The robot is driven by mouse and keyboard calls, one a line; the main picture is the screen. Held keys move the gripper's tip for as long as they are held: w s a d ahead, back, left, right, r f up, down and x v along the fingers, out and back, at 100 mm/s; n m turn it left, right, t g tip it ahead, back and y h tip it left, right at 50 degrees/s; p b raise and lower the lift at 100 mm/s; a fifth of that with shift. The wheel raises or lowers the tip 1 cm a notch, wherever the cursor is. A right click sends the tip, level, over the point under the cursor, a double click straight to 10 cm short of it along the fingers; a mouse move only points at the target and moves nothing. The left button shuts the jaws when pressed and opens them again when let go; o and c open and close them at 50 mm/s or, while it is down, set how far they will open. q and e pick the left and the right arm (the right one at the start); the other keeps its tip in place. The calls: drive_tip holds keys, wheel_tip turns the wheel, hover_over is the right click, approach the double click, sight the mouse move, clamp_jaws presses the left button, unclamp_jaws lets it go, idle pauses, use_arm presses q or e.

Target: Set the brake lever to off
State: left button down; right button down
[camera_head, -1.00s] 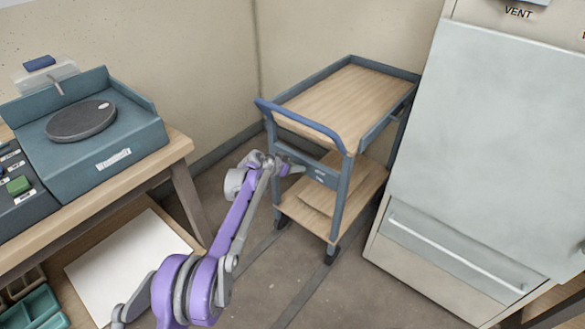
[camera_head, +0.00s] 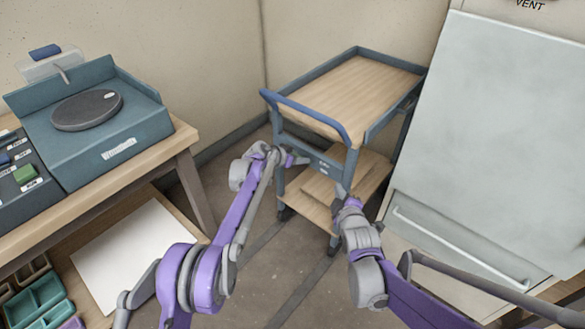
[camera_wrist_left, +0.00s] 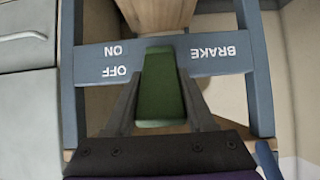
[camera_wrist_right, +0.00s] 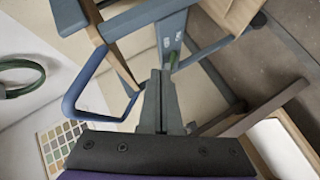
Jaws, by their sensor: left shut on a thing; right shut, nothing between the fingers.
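The brake lever is green and shows in the left wrist view (camera_wrist_left: 160,88), in front of the cart's blue-grey brake panel (camera_wrist_left: 215,62). The panel bears the words BRAKE, ON and OFF, upside down in this view. My left gripper (camera_wrist_left: 161,100) is shut on the lever, one finger on each side; in the head view it (camera_head: 300,160) reaches the panel below the cart's handle. Which label the lever is set to I cannot tell. My right gripper (camera_wrist_right: 161,78) is shut and empty; in the head view it (camera_head: 343,190) is near the cart's front right leg.
The cart (camera_head: 355,98) has a wooden top, a blue push handle (camera_head: 305,112) and a lower shelf. A large pale cabinet (camera_head: 500,130) stands right of it. A bench (camera_head: 165,150) with a turntable device (camera_head: 95,130) is at left. Floor before the cart is partly clear.

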drive_tip(key=w+a+f+n+t+y, duration=0.2)
drive_tip(key=w+a+f+n+t, duration=0.3)
drive_tip(key=w+a+n, duration=0.2)
drive_tip(key=s+a+f+n+t+y, duration=0.35)
drive_tip(key=a+f+n, duration=0.25)
drive_tip(key=f+n, duration=0.2)
drive_tip(key=d+r+x, duration=0.1)
drive_tip(key=d+x, duration=0.1)
drive_tip(key=x, duration=1)
drive_tip(key=shift+w+r, duration=0.2)
drive_tip(key=shift+r, duration=0.2)
drive_tip(key=shift+d+t, duration=0.15)
drive_tip(key=shift+t, duration=0.1)
